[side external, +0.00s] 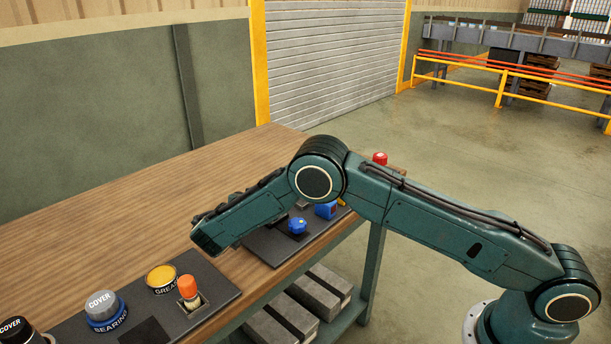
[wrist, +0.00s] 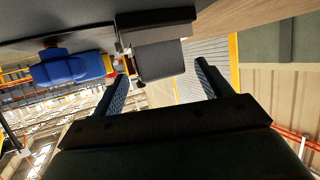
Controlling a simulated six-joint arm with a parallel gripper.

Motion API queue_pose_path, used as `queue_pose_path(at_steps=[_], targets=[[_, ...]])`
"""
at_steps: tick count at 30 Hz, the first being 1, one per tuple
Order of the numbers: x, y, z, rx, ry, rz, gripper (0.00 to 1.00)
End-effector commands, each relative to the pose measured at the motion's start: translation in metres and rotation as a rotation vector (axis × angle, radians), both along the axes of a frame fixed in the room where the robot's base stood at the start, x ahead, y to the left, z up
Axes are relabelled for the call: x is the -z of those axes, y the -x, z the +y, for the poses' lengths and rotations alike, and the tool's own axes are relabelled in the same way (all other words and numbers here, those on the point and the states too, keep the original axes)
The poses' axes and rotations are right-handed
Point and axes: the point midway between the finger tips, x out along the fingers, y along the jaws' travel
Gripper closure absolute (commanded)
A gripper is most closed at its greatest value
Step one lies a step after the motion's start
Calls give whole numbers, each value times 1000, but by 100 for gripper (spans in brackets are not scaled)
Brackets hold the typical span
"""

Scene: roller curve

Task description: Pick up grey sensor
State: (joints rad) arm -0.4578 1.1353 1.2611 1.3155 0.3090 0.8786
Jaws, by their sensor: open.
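In the wrist view, my gripper (wrist: 160,72) is open, with one dark finger on each side of the picture's middle. A grey boxy thing (wrist: 155,58), which looks like the grey sensor, stands on the dark mat (wrist: 60,15) at the top of this inverted view. It lies between and just beyond the fingertips, and I see no contact. In the side external view my arm covers most of that spot. A small grey part (side external: 303,205) shows behind the arm and may be the sensor. The fingers cannot be made out there.
A blue knob-like part (side external: 297,226) and a blue block (side external: 326,210) sit near the arm; blue shapes (wrist: 68,67) fill the wrist view's left. A second mat holds a grey-topped bearing cover (side external: 101,306), a grease tin (side external: 161,277) and an orange-capped part (side external: 188,288). The wooden tabletop (side external: 130,200) behind is clear.

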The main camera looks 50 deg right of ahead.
Motion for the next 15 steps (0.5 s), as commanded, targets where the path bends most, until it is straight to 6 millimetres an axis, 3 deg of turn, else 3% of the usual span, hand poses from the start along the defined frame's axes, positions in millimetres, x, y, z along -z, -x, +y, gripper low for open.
queue_pose_path(at_steps=[2, 6, 9, 15], targets=[[0, 0, 0, 0, 0, 0, 27], [0, 0, 0, 0, 0, 0, 54], [0, 0, 0, 0, 0, 0, 70], [0, 0, 0, 0, 0, -1, 70]])
